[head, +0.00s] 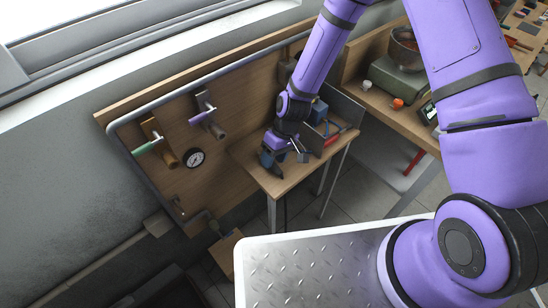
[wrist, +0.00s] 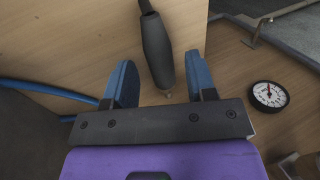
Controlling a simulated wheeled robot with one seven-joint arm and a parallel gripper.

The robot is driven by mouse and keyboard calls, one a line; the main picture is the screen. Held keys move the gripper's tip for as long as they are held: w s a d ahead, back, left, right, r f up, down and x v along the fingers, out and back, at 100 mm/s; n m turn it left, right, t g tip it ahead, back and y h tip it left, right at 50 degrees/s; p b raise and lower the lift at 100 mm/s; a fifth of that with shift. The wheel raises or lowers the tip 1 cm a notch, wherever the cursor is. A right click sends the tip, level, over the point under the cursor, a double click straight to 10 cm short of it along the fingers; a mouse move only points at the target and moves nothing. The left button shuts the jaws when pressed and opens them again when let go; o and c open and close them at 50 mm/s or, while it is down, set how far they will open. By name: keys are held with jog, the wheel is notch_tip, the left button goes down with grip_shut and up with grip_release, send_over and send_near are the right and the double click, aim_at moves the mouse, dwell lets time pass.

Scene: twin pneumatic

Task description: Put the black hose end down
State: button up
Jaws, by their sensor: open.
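The black hose end (wrist: 157,48) shows in the wrist view as a thick dark sleeve with a thin pale metal tip. It lies over a light wooden surface, and I cannot tell whether it touches it. My gripper (wrist: 161,68) is open, with one blue finger on each side of the hose end and a gap to both. In the head view my gripper (head: 272,158) is low over the small wooden table (head: 291,177), near its left edge. The hose end cannot be made out clearly there.
A round gauge (head: 194,157) sits on the wooden board (head: 222,138) behind; a gauge also shows in the wrist view (wrist: 269,95). A green-handled valve (head: 148,145) and a purple-handled valve (head: 203,115) stick out from the board. Red-handled pliers (head: 333,138) lie on the table's right.

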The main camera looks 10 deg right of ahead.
jog(key=shift+r, duration=0.5)
jog(key=w+d+r+m+t+h, duration=0.1)
jog(key=d+r, duration=0.4)
jog(key=r, duration=0.7)
jog(key=w+d+r+t+h, duration=0.1)
jog(key=d+r, duration=0.5)
jog(key=r, duration=0.7)
jog(key=s+d+r+m+t, duration=0.2)
jog(key=s+d+r, duration=0.2)
jog(key=s+r, duration=0.2)
jog(key=s+d+r+m+t+h, duration=0.1)
jog(key=s+d+r+m+t, duration=0.1)
jog(key=s+d+r, duration=0.2)
jog(key=s+d+r+m+t, duration=0.1)
jog(key=s+d+r, duration=0.4)
jog(key=s+r, duration=0.5)
jog(key=shift+s+r+m+t+h, duration=0.3)
jog(key=shift+r+m+t, duration=0.1)
jog(key=shift+r, duration=0.45)
